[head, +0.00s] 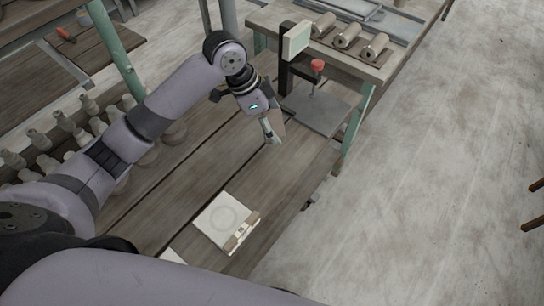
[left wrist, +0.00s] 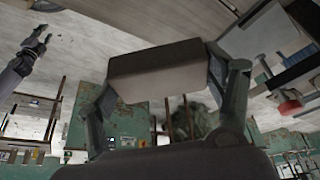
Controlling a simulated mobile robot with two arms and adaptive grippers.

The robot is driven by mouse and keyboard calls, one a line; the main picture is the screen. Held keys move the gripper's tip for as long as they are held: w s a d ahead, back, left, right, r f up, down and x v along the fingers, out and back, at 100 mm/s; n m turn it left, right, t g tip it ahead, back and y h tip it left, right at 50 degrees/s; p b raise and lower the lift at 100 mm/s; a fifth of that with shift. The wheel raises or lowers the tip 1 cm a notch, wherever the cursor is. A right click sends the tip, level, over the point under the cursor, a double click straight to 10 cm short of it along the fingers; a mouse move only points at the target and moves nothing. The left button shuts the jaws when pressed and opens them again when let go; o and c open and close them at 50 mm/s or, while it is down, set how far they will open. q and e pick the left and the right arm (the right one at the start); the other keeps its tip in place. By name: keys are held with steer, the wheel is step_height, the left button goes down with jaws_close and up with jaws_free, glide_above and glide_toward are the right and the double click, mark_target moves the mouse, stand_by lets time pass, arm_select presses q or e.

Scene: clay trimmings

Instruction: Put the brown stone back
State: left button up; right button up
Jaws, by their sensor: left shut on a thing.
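My left gripper (head: 272,130) is shut on the brown stone (head: 278,117) and holds it over the far part of the plank table. In the left wrist view the stone (left wrist: 157,70) is a smooth grey-brown block gripped between both fingers. A pale square sheet (head: 215,218) with a faint ring outline lies on the table nearer to me, with a small labelled brown piece (head: 241,232) at its right edge. My right gripper (left wrist: 36,44) shows small at the left of the wrist view, its fingers apart. It is not in the head view.
A grey plate with an upright post and a red knob (head: 317,65) stands beyond the left gripper. Several small pale pieces (head: 90,104) stand at the left. The planks around the sheet are mostly bare.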

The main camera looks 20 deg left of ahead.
mark_target(276, 162)
arm_select(q)
step_height(276, 162, down, 15)
steer(key=shift+r+p, duration=0.1)
steer(key=shift+p, duration=0.7)
steer(key=shift+f, duration=0.25)
steer(key=shift+f, duration=0.15)
steer(key=o, duration=1.1)
